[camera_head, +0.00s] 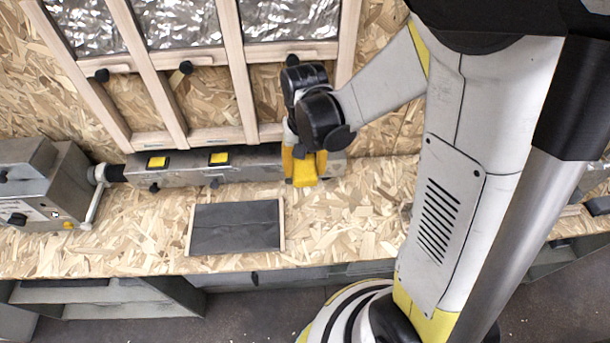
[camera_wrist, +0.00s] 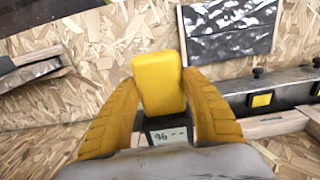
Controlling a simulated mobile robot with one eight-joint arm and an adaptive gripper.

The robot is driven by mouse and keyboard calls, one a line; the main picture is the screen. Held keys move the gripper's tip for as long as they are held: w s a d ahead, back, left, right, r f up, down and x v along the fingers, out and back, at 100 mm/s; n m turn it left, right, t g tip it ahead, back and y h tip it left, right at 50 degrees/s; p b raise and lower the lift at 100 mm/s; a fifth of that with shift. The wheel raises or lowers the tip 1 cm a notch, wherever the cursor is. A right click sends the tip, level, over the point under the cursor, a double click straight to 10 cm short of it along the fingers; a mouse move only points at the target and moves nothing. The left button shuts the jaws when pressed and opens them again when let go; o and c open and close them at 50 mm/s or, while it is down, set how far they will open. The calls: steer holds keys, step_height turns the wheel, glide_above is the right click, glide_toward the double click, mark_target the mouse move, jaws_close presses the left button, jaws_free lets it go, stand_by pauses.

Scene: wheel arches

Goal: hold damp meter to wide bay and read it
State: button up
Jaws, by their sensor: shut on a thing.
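The damp meter (camera_wrist: 158,82) is a yellow block with a small pale display (camera_wrist: 168,136) in the wrist view. The display shows what looks like a percent sign and dashes, with no clear number. My gripper (camera_wrist: 161,88) is shut on the meter, a yellow finger on each side. In the head view my gripper (camera_head: 304,163) points down over the right part of the grey rail. The wide bay (camera_head: 268,98) seems to be the rightmost of the bays between the wooden studs, behind my wrist, which partly hides it. The meter appears apart from its panel.
The grey rail (camera_head: 188,171) with yellow buttons runs below the bays. A dark mat (camera_head: 235,229) lies on the chipboard bench (camera_head: 140,225). A grey machine (camera_head: 45,187) stands at left. Wooden studs (camera_head: 145,70) divide the bays. Bench right of the mat is clear.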

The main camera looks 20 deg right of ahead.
steer(key=shift+w+d, duration=0.5)
steer(key=shift+w, duration=1)
steer(key=shift+w+d, duration=0.5)
steer(key=shift+w, duration=0.95)
steer(key=shift+w+d, duration=0.5)
steer(key=shift+w, duration=1)
steer(key=shift+w+b, duration=0.3)
steer(key=shift+b, duration=0.15)
steer(key=s+a, duration=0.1)
steer(key=s, duration=0.2)
steer(key=s+a, duration=0.1)
steer(key=s, duration=0.2)
steer(key=s+a, duration=0.1)
steer(key=s, duration=0.2)
steer(key=shift+s, duration=0.25)
